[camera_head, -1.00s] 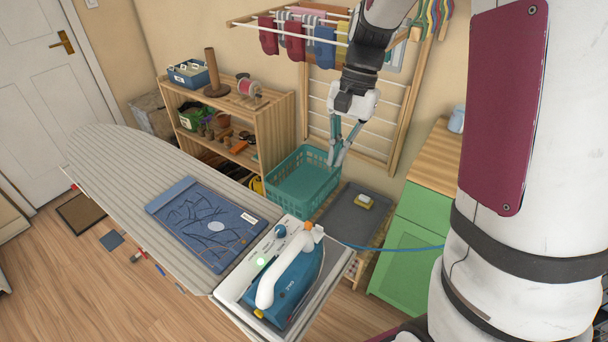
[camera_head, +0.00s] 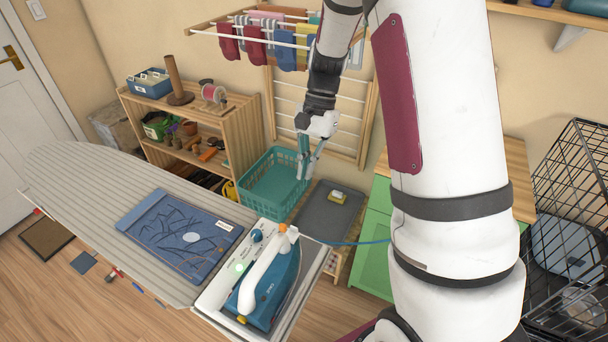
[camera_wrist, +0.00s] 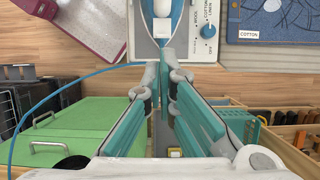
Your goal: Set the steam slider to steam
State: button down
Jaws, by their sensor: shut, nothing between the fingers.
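The blue-and-white iron (camera_head: 276,293) rests on a pale stand (camera_head: 215,300) at the near end of the ironing board. The stand's panel has a blue dial (camera_head: 257,236) and a lit green spot (camera_head: 239,267). In the wrist view the iron (camera_wrist: 162,22) is at the top centre, beside the dial (camera_wrist: 208,31) and its printed settings. I cannot clearly make out a steam slider or its position. My gripper (camera_head: 307,177) is shut and empty, beyond the stand near the basket. Its teal fingers (camera_wrist: 164,72) point toward the stand in the wrist view, apart from the iron.
A blue cloth (camera_head: 175,228) lies on the striped ironing board (camera_head: 80,190). A teal basket (camera_head: 262,200) and a dark grey surface (camera_head: 318,222) lie beyond the stand. A blue cord (camera_head: 345,243) runs right from the iron. A green cabinet (camera_head: 375,250) and black wire crate (camera_head: 570,215) stand right.

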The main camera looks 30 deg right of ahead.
aim_at(283, 228)
jog(key=s+a+f+p, duration=0.1)
jog(key=f, duration=0.1)
jog(key=s+a+f, duration=0.1)
jog(key=a+f, duration=0.1)
jog(key=s+a+f+p, duration=0.1)
jog(key=f, duration=0.2)
jog(key=shift+s+a+p, duration=0.3)
jog(key=shift+s+p, duration=0.05)
jog(key=shift+s+a+f, duration=0.15)
jog(key=shift+s+a, duration=0.05)
jog(key=shift+a, duration=0.3)
jog(key=shift+s+a+p, duration=0.5)
jog(key=shift+s+a, duration=0.15)
jog(key=shift+a, duration=0.15)
